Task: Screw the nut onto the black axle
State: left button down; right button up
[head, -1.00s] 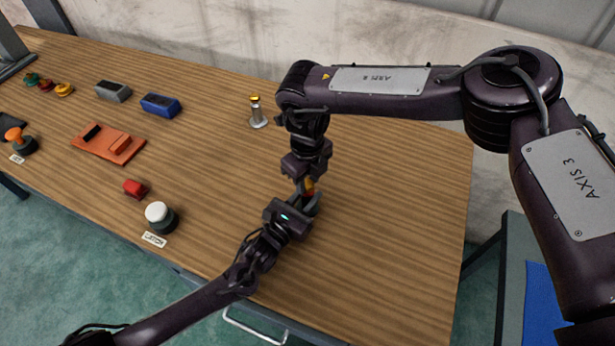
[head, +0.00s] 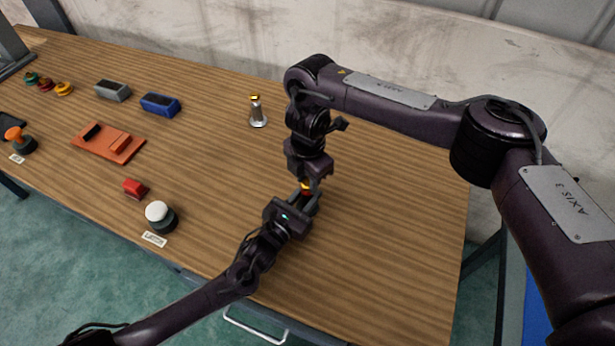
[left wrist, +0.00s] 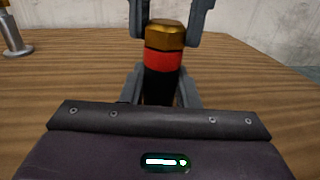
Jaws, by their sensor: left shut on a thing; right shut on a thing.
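The black axle (left wrist: 162,86) stands upright in the left wrist view, with a red band (left wrist: 163,61) near its top. The brass hex nut (left wrist: 166,34) sits on top, touching the red band; its thread is hidden. My left gripper (head: 306,198) is shut on the axle, one finger on each side below the red band. My right gripper (head: 308,180) comes down from above, shut on the nut; its fingertips show either side of the nut in the left wrist view. In the head view the nut is a small yellow patch (head: 306,185) between the grippers.
A silver post with a yellow top (head: 258,113) stands behind. A blue block (head: 160,105), grey block (head: 113,91), orange tray (head: 97,149), red block (head: 134,188) and white button (head: 157,212) lie left. The table's right side (head: 400,230) is clear.

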jog(key=m, duration=1.5)
jog(key=o, duration=1.1)
jog(key=shift+d, duration=0.1)
jog(key=shift+o, duration=0.2)
notch_tip(320, 180, up, 12)
